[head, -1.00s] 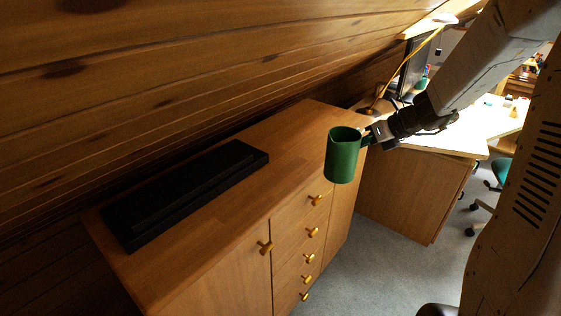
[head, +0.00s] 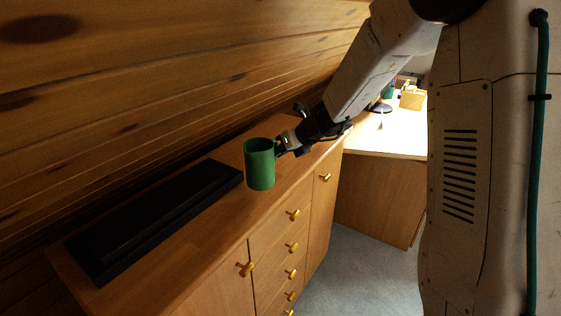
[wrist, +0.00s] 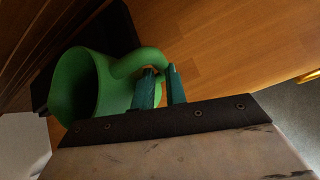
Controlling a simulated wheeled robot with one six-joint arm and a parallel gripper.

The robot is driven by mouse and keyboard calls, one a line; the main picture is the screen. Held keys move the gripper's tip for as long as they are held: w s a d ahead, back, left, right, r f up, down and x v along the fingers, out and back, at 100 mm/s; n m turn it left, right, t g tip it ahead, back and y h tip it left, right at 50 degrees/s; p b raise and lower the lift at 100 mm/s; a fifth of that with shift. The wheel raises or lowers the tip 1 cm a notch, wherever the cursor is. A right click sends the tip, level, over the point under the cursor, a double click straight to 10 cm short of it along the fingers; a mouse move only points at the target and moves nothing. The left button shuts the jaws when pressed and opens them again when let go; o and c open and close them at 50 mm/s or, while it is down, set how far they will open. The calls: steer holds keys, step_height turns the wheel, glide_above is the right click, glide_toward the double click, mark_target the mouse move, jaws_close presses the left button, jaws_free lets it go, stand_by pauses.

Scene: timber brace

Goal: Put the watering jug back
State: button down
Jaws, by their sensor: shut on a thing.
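The watering jug is a green, open-topped jug (head: 260,165) with a side handle, and it also shows in the wrist view (wrist: 88,85). My gripper (head: 283,146) is shut on the jug's handle, and its two teal fingers (wrist: 160,88) sit on either side of the handle in the wrist view. In the head view the jug is upright, over the cabinet top near its front edge. I cannot tell whether its base touches the wood.
A wooden cabinet (head: 185,240) with gold knobs carries a long black case (head: 150,220) left of the jug. Sloping timber boards (head: 150,110) close in above and behind. A light desk (head: 395,135) stands at the far right. Bare wood lies around the jug.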

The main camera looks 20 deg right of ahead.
steer(key=shift+s+d+f, duration=0.1)
steer(key=shift+f, duration=1.4)
steer(key=c, duration=1.4)
jaws_free()
steer(key=shift+f, duration=0.15)
steer(key=shift+c, duration=0.2)
